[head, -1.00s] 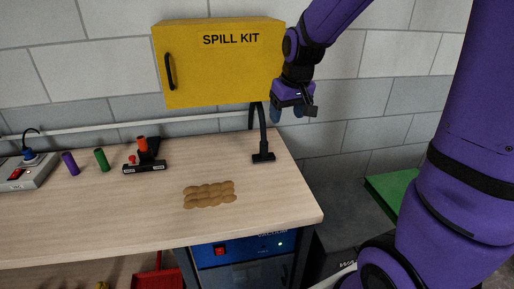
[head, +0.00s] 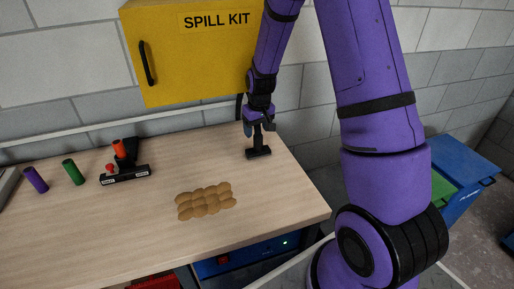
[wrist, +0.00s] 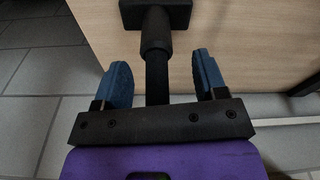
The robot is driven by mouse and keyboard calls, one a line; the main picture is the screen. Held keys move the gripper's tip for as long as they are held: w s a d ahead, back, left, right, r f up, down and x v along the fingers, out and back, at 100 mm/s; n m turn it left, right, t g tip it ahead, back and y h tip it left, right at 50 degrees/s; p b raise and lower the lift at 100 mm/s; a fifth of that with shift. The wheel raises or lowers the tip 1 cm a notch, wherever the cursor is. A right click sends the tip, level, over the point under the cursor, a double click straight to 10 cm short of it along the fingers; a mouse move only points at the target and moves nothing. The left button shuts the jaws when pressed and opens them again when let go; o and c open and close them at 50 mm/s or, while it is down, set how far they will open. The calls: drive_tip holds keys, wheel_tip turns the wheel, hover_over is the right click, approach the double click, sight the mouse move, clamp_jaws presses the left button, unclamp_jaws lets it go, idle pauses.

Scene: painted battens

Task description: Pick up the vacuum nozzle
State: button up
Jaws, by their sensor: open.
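The black vacuum nozzle (head: 258,152) stands at the right end of the workbench, its flat head on the wood and its tube rising to my gripper. In the wrist view the nozzle's tube (wrist: 156,60) runs between my two blue fingertips, with its wide head at the top. My gripper (head: 261,124) is open around the tube. In the wrist view my gripper (wrist: 161,82) shows a gap on each side of the tube, so the fingers are apart from it. The upper part of the tube is partly hidden by my arm.
A clump of brown lumps (head: 205,201) lies on the workbench (head: 100,240). A purple cylinder (head: 36,180), a green cylinder (head: 73,172) and a black stand with an orange top (head: 125,174) are at the left. The yellow spill kit cabinet (head: 195,70) hangs close beside my arm.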

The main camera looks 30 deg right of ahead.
sight(258, 135)
wheel_tip(258, 135, down, 4)
drive_tip(key=shift+s+d+f, duration=0.1)
drive_tip(key=shift+d, duration=0.05)
drive_tip(key=shift+f, duration=0.7)
drive_tip(key=c, duration=1.1)
